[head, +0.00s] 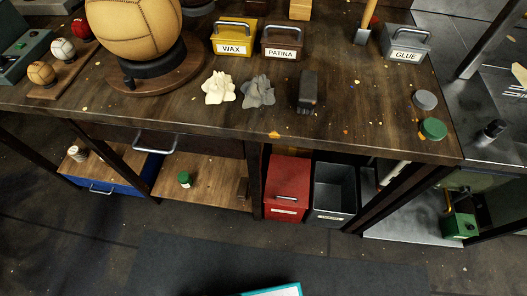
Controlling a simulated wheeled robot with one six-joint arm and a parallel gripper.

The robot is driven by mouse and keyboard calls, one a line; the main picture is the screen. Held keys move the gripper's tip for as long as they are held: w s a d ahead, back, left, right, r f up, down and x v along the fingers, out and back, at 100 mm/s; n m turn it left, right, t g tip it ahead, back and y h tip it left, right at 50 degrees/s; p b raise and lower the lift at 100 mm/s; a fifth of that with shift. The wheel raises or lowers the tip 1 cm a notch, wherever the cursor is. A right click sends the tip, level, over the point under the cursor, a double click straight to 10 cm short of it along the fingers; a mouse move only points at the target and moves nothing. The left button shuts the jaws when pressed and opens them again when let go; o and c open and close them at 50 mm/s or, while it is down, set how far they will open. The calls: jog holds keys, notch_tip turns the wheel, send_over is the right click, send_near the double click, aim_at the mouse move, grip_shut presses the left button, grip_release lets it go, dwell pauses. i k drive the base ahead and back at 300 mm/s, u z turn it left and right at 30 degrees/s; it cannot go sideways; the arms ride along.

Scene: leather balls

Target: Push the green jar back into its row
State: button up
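A round green jar or tin (433,129) sits on the dark wooden workbench (250,120), near its front right corner. A similar grey round one (425,100) stands just behind it, slightly left, with a small gap between them. The two form a short line running back from the edge. A smaller green-topped jar (184,179) stands alone on the lower wooden shelf (215,185). I cannot tell from this view which green item is the task's jar. My gripper is not in view.
On the bench are wax (233,36), patina (282,40) and glue (406,43) boxes, cloths, a dark brush or block (308,88) and a large leather ball (135,25). Below stand a red bin (288,185) and a grey bin (335,190). A teal-edged object (285,291) shows at bottom.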

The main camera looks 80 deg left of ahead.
aim_at(184, 179)
jog(key=u, duration=3.75)
jog(key=k, duration=0.6)
jog(key=u, duration=0.95)
jog(key=k, duration=0.7)
jog(key=u, duration=0.55)
jog(key=i, duration=0.85)
jog(key=z, duration=0.75)
jog(key=i, duration=0.65)
jog(key=z, duration=0.4)
